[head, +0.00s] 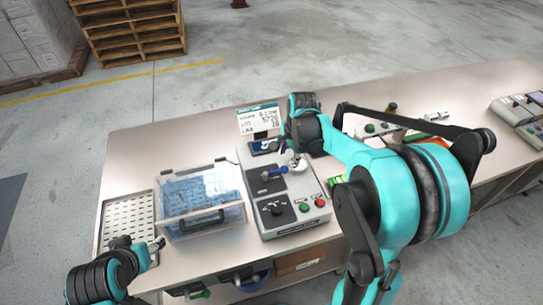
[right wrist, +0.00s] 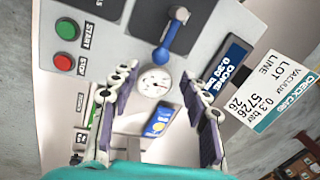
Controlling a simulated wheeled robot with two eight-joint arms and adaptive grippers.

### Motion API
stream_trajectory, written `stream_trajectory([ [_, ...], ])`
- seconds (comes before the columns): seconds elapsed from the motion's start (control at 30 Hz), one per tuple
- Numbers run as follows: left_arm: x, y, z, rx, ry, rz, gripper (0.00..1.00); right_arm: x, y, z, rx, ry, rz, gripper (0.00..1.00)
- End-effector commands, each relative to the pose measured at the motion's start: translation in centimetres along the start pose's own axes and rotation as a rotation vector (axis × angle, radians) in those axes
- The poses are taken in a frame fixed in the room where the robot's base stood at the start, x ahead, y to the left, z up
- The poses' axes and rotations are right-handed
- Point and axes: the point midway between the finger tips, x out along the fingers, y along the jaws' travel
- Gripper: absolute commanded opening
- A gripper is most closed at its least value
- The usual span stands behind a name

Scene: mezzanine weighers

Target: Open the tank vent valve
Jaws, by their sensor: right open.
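The grey control panel (head: 250,205) stands on the bench. It bears a blue lever valve (head: 270,173) on a dark plate, and a black knob (head: 276,209) on a second dark plate. No label shows which is the tank vent valve. In the right wrist view the blue lever (right wrist: 172,45) lies just beyond my fingertips, untouched. My right gripper (right wrist: 157,78) is open and empty, its fingers either side of a round gauge (right wrist: 154,84). In the head view my right gripper (head: 291,150) hangs over the panel's back. My left gripper (head: 150,246) is low at the bench's front left, its jaw opening unclear.
Green START (right wrist: 67,28) and red STOP (right wrist: 64,61) buttons sit on the panel. A small display (right wrist: 236,58) and check card (right wrist: 285,85) stand beside it. A lidded clear box (head: 205,218) and perforated tray (head: 118,226) are left. More devices (head: 520,115) stand far right.

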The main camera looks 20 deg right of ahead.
Motion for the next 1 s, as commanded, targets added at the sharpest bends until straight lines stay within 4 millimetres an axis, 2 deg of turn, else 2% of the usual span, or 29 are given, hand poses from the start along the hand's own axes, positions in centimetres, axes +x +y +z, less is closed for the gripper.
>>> stream_trajectory([
  [0.17, 0.3, 0.0, 0.3, 0.000, 0.000, 0.000, 0.56, 1.8, -0.1, -0.2, 0.026, -0.004, 0.008, 0.46],
  [0.5, 1.4, 0.0, 1.1, 0.000, 0.000, 0.000, 0.56, 7.1, -0.1, -0.2, 0.023, -0.003, 0.006, 0.46],
  [0.67, 1.6, 0.0, 1.2, 0.000, 0.000, 0.000, 0.56, 8.0, -0.1, -0.2, 0.023, -0.003, 0.006, 0.46],
  [0.9, 1.6, 0.0, 1.1, 0.000, 0.000, 0.000, 0.56, 8.1, -0.1, -0.2, 0.022, -0.003, 0.006, 0.46],
  [0.93, 1.6, 0.0, 1.1, 0.000, 0.000, 0.000, 0.56, 8.1, -0.1, -0.2, 0.022, -0.003, 0.006, 0.44],
  [1.0, 1.6, 0.0, 1.1, 0.000, 0.000, 0.000, 0.56, 8.1, -0.1, -0.2, 0.022, -0.003, 0.006, 0.25],
])
